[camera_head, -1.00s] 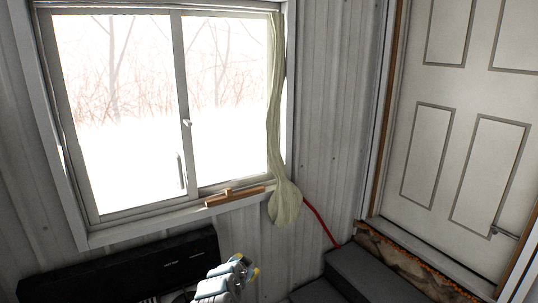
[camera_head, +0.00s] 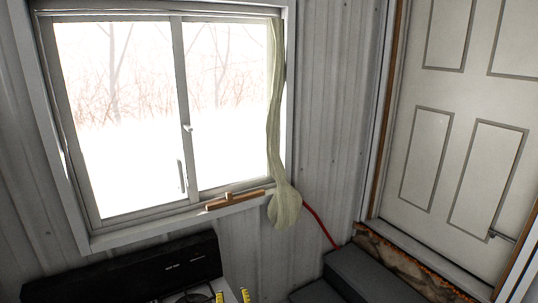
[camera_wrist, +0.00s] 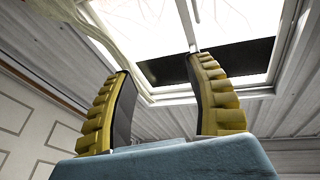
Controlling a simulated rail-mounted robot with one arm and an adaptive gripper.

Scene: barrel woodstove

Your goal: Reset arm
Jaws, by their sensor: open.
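My gripper (camera_head: 232,297) shows only as two yellow fingertips at the bottom edge of the head view, in front of the black appliance below the window. In the wrist view my gripper (camera_wrist: 158,65) has its two ribbed yellow fingers spread apart, with nothing between them. The wrist camera looks up past the fingers toward a bright window and the wall. The rest of my arm is out of the head view.
A sliding window (camera_head: 183,110) has a pale curtain (camera_head: 274,130) hanging at its right side. A wooden piece (camera_head: 234,200) lies on the sill. A black appliance (camera_head: 130,272) stands below. Dark steps (camera_head: 365,275) lead to a white door (camera_head: 460,130). A red hose (camera_head: 318,222) runs along the wall.

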